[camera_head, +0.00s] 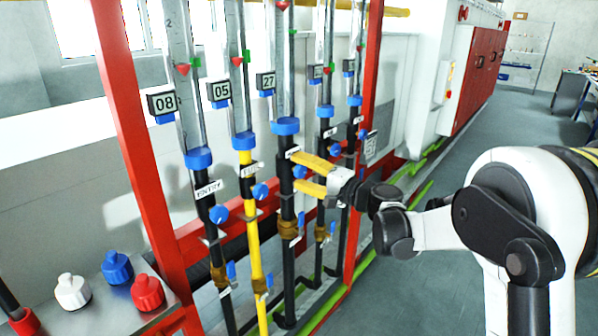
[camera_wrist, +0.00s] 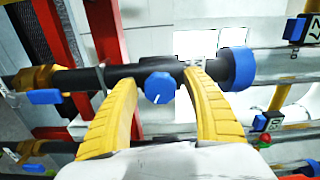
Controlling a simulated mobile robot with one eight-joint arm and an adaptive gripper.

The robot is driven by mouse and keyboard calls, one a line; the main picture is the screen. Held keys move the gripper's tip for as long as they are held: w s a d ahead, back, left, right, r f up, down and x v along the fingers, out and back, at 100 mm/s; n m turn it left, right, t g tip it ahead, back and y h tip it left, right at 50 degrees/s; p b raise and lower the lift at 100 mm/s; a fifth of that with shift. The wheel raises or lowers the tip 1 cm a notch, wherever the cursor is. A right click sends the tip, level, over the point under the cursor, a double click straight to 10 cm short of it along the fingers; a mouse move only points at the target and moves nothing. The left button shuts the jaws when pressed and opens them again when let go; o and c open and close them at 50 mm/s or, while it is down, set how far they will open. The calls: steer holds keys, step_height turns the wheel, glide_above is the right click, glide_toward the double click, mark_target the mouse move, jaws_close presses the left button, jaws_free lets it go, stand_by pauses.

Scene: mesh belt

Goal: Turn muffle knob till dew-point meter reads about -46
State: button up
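Several blue knobs sit on a row of vertical pipes, among them the first knob (camera_head: 219,214) below an ENTRY label (camera_head: 208,189), and a second knob (camera_head: 260,191) on the yellow pipe. My gripper (camera_head: 306,174) is open at the third pipe, its yellow fingers on either side of the third knob (camera_head: 300,171). In the wrist view this knob (camera_wrist: 159,88), with a white pointer line, lies between the spread fingertips, with gaps on both sides. The third pipe's label is partly covered; I cannot read "muffle" anywhere. I cannot pick out the dew-point meter or a reading of -46.
Display boxes show 08 (camera_head: 162,104), 05 (camera_head: 219,93) and 27 (camera_head: 265,82); those farther right are too small to read. Red posts (camera_head: 136,130) frame the pipes. Blue valve levers hang lower down. A metal shelf at lower left holds white, blue and red capped fittings. Grey floor at right is open.

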steer(key=v, duration=1.2)
steer(key=s+f+n+g+h, duration=0.3)
steer(key=s+h, duration=0.3)
steer(key=s, duration=0.9)
steer(key=s+d+f+n+h, duration=0.1)
steer(key=s+d+f+h, duration=0.2)
steer(key=s+d, duration=0.3)
steer(key=s+d+f+n+h, duration=0.2)
steer(key=s+d+h, duration=0.3)
steer(key=s, duration=0.5)
steer(key=shift+s+d+f+g, duration=0.4)
steer(key=shift+d+f, duration=0.1)
steer(key=shift+d, duration=0.15)
stand_by(2.2)
